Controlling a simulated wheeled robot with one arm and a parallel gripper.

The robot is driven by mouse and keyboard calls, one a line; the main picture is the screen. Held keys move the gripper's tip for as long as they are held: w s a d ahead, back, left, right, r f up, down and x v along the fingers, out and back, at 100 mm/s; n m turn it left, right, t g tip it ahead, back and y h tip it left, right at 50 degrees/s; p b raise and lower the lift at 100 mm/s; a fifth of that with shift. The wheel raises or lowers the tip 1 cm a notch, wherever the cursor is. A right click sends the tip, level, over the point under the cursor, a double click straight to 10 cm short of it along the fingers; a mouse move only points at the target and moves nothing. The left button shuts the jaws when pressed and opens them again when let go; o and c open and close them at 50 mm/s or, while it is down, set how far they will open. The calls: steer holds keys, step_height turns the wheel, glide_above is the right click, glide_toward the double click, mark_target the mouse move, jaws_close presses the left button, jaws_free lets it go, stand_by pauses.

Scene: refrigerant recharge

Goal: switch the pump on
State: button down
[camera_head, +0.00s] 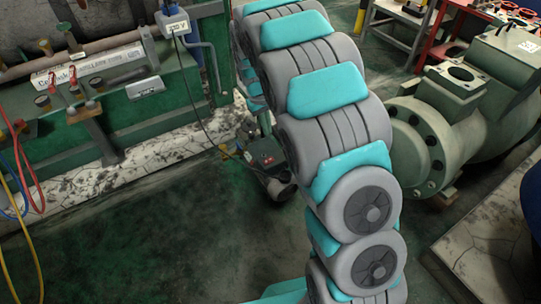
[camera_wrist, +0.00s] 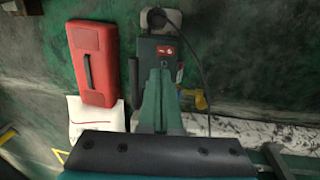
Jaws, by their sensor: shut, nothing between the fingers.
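The pump (camera_head: 264,153) stands on the dark green floor in the head view, small and partly hidden by my arm. In the wrist view the pump (camera_wrist: 148,46) has a dark green body, a black handle on its left and a small red patch with white marks (camera_wrist: 165,51) on top. My gripper (camera_wrist: 160,73) shows in the wrist view as tapered green fingers rising from a dark bolted bar. The fingers are shut and empty, in front of the pump's body and below the red patch in the picture. Contact cannot be told. The head view does not show my gripper.
A red case (camera_wrist: 92,60) and a white sheet or bag (camera_wrist: 95,114) lie left of the pump. A black cable (camera_wrist: 203,75) runs beside it. A green rack (camera_head: 125,115) with hoses stands left, a large grey-green machine (camera_head: 470,110) right. Floor is clear at front left.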

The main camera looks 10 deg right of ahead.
mark_target(271, 159)
steer(key=shift+w+a+f, duration=0.2)
steer(key=shift+w+f, duration=0.45)
steer(key=shift+f, duration=0.05)
steer(key=f, duration=0.4)
steer(key=d+f+b, duration=0.1)
steer(key=f, duration=0.4)
steer(key=d+f, duration=0.1)
steer(key=f, duration=0.4)
steer(key=shift+w, duration=0.25)
